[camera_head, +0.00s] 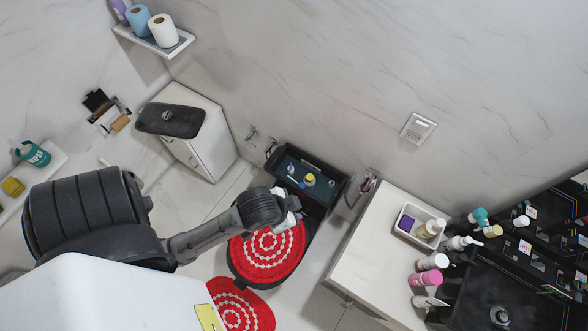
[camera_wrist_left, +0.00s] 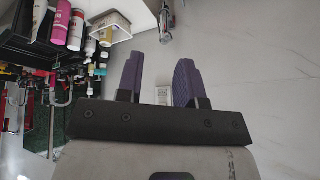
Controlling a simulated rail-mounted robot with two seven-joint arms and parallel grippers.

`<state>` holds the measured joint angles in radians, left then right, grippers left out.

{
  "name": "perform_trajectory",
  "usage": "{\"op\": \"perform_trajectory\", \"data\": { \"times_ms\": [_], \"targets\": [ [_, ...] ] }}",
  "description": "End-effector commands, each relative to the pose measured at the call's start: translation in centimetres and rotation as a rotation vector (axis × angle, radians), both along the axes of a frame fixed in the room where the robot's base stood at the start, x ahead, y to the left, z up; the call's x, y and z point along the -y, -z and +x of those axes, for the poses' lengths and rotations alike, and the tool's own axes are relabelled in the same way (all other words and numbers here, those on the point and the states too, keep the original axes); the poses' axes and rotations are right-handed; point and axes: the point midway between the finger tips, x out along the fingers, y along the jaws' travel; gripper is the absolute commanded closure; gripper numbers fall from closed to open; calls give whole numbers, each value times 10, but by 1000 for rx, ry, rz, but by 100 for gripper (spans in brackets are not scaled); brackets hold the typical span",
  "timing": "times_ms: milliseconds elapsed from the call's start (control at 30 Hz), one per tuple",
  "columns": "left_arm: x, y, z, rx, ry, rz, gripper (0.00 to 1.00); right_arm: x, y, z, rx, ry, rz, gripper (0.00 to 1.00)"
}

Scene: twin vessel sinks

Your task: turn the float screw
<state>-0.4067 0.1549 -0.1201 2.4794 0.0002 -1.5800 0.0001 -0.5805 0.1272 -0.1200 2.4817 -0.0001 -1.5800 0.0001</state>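The open toilet tank (camera_head: 341,186) stands against the back wall, dark with a blue inside. Inside are a yellow cap (camera_head: 309,179), a purple piece (camera_head: 302,185) and small white parts. Which of these is the float screw is too small to tell. My left arm reaches in from the left and ends at the tank's front edge, above the red seat cover. In the left wrist view my left gripper (camera_wrist_left: 158,72) is open, with two purple fingers apart and nothing between them. The tank's inside does not show there. My right gripper is not in view.
The toilet's red-and-white seat cover (camera_head: 268,252) is below the tank. A white cabinet (camera_head: 210,139) with a dark lid-like piece (camera_head: 170,120) on top stands left. A counter (camera_head: 385,256) with bottles and a black sink is right. A wall outlet (camera_head: 418,128) is above.

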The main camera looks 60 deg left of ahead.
Motion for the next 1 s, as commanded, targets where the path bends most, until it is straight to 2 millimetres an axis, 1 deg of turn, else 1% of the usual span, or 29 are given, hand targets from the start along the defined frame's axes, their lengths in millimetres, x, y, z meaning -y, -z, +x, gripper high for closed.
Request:
{"op": "perform_trajectory", "data": {
  "times_ms": [33, 167, 200, 367, 500, 567, 600, 667, 700, 767, 800, 867, 900, 967, 1000],
  "targets": [
    [-5, 26, 18, 49, 8, 20, 66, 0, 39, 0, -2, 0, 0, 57],
    [-17, 40, 54, 151, 24, 67, 66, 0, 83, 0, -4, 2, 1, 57],
    [-21, 45, 64, 178, 28, 84, 66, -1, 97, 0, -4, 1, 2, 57],
    [-43, 73, 108, 252, 30, 163, 66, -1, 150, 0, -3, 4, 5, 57],
    [-67, 104, 147, 281, 22, 233, 66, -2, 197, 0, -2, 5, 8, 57],
    [-80, 118, 164, 283, 16, 259, 66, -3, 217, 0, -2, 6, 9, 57],
    [-89, 128, 175, 282, 10, 279, 66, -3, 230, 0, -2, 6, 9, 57],
    [-105, 144, 192, 272, -1, 302, 66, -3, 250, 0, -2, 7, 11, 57],
    [-116, 154, 203, 263, -9, 316, 66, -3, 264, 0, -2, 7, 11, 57],
    [-135, 171, 219, 242, -26, 335, 66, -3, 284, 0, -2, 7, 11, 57],
    [-149, 183, 230, 224, -41, 344, 66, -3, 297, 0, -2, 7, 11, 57],
    [-173, 201, 244, 188, -72, 352, 66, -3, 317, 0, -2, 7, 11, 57],
    [-192, 215, 253, 160, -100, 350, 66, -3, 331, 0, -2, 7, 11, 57],
    [-225, 238, 264, 104, -159, 334, 66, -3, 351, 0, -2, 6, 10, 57],
    [-248, 253, 269, 59, -209, 313, 66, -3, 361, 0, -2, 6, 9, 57]
  ]
}}
